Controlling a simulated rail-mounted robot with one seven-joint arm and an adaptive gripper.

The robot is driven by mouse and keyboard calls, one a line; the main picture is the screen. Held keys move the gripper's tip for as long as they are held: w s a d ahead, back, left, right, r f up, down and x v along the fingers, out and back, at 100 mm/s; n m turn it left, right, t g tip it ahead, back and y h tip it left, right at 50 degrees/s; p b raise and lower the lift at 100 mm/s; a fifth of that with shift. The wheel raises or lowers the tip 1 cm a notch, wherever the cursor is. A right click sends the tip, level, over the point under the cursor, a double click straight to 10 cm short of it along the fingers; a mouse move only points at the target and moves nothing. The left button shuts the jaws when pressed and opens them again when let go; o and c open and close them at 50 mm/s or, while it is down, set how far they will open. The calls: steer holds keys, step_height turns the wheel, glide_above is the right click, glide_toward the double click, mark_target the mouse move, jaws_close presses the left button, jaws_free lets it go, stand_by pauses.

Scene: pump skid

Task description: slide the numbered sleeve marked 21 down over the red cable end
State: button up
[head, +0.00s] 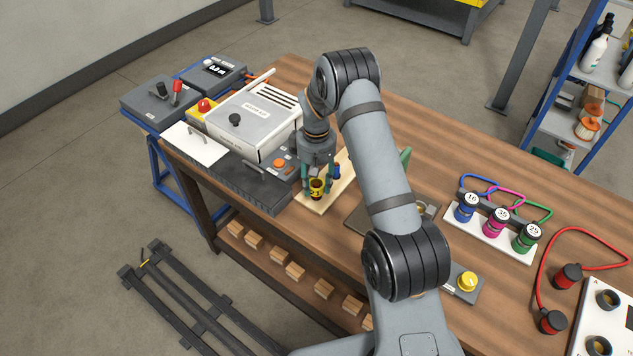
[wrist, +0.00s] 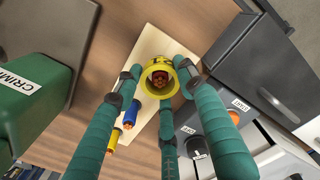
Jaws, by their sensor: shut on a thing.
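My gripper (head: 316,183) is shut on a yellow sleeve with dark marking (head: 316,187), probably the number 21, low over a pale wooden board (head: 340,182). In the wrist view its teal fingers surround the sleeve, whose yellow ring (wrist: 149,76) faces the camera. Reddish-copper strands of a cable end (wrist: 160,79) show inside the ring, lined up with its opening. How far the sleeve sits down over that cable end cannot be told. A blue cable end (wrist: 130,114) and a yellow-and-red one (wrist: 112,137) stand beside it on the board.
A white-lidded machine (head: 258,118) and a dark control box (head: 283,164) stand close left of the gripper. A green block (wrist: 38,100) labelled CRIMP stands on the other side.

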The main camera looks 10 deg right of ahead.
steer(key=shift+f+b, duration=0.85)
steer(key=shift+f, duration=0.2)
steer(key=o, duration=1)
step_height(320, 180, up, 12)
steer(key=shift+f, duration=0.1)
